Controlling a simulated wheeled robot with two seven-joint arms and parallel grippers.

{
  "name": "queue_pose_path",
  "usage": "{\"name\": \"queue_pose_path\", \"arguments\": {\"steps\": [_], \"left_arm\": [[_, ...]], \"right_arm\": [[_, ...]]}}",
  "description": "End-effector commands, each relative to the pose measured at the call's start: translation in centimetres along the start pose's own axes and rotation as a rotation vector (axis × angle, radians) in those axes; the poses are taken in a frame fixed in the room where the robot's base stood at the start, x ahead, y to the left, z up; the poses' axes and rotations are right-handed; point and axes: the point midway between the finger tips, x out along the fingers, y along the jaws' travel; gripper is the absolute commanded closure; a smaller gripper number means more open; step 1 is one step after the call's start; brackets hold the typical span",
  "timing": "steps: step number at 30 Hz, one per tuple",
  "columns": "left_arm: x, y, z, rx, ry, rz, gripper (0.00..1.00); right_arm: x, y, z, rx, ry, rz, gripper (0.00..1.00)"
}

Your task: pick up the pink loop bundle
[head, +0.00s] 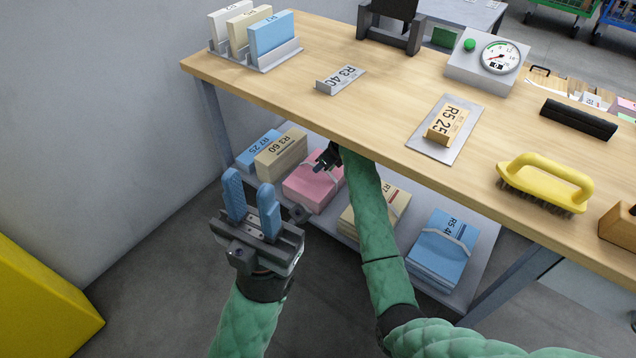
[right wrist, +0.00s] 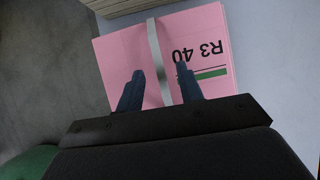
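The pink loop bundle (head: 310,190) lies on the lower shelf under the workbench, with a pale strap around it. In the right wrist view the pink bundle (right wrist: 125,65) shows its "R3 40" print and the strap (right wrist: 158,60) standing across its top. My right gripper (right wrist: 160,85) is open, its two dark fingers over the bundle on either side of the strap; contact is unclear. In the head view my right gripper (head: 328,158) reaches under the tabletop, partly hidden by its arm. My left gripper (head: 252,198) has blue fingers, is open and empty, and hangs in front of the bench.
On the lower shelf (head: 345,228), a cream "R3 60" bundle (head: 281,158) and blue bundle (head: 260,148) stand left of the pink one; another cream bundle (head: 392,205) and blue stack (head: 440,245) lie right. The tabletop edge (head: 300,112) overhangs. A yellow block (head: 40,310) stands lower left.

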Motion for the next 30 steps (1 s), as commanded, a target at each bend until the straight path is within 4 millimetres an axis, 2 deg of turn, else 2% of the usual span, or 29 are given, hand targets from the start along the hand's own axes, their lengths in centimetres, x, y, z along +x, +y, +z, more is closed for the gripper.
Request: {"name": "queue_pose_path", "arguments": {"steps": [1,4,14,18,20,30], "left_arm": [[-0.5,0.06,0.04,0.002,-0.003,0.003,0.71],[-0.74,0.14,0.08,0.005,-0.006,0.008,0.71],[-0.81,0.19,0.13,0.006,-0.011,0.012,0.71],[-0.84,0.19,0.12,0.005,-0.012,0.014,0.71],[-0.85,0.2,0.12,0.005,-0.012,0.015,0.71],[-0.82,0.2,0.13,0.004,-0.011,0.015,0.71]], "right_arm": [[0.79,0.08,-0.08,0.003,-0.002,0.002,0.63],[1.4,0.05,-0.06,0.001,-0.001,0.0,0.63],[1.64,0.04,-0.05,0.0,0.0,0.0,0.63],[1.64,0.04,-0.06,0.0,0.0,0.0,0.91],[1.63,0.04,-0.06,0.0,0.0,0.0,1.0],[1.64,0.04,-0.07,0.001,0.0,0.0,1.0]]}}
